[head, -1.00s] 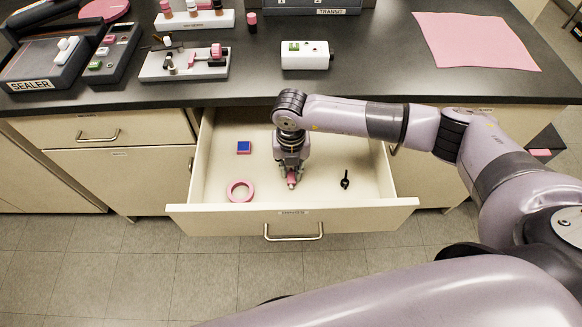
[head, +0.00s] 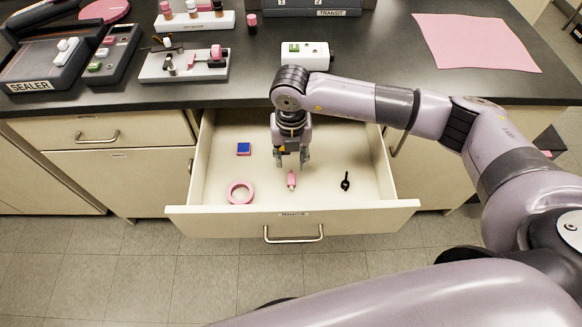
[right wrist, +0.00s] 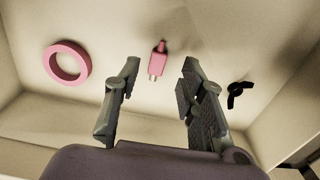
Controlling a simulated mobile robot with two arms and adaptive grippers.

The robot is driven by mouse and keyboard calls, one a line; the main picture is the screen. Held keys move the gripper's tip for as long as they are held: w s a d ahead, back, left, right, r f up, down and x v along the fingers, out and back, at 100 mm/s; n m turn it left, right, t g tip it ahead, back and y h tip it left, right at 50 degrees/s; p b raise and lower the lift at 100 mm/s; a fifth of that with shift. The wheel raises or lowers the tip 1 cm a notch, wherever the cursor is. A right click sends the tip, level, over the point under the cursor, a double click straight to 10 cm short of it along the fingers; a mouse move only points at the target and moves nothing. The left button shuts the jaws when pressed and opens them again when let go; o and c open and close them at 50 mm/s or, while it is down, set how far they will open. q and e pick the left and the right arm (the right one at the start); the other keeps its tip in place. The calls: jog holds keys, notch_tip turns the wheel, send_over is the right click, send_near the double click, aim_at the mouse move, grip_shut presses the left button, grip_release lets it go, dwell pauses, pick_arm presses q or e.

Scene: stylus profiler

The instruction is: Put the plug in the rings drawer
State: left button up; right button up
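The pink plug (head: 291,180) with a pale tip lies on the floor of the open drawer (head: 340,150), between a pink ring and a black wing-shaped piece. It also shows in the right wrist view (right wrist: 158,61), beyond the fingertips. My right gripper (head: 292,163) is open and empty above the drawer, apart from the plug. In the right wrist view its two fingers (right wrist: 158,82) stand wide apart with nothing between them. The drawer's front label is too small to read. My left gripper is not in view.
The drawer also holds a pink ring (head: 239,192), a blue block (head: 243,148) and the black piece (head: 345,181). On the counter above stand a white box (head: 306,56), a grey tray with parts (head: 184,65) and a sealer (head: 50,62). A pink sheet (head: 475,42) lies right.

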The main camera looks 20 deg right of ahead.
aim_at(291, 174)
notch_tip(291, 174, up, 6)
jog(key=shift+r+b, duration=0.25)
jog(key=shift+b, duration=0.05)
jog(key=shift+c, duration=0.6)
dwell(0.6)
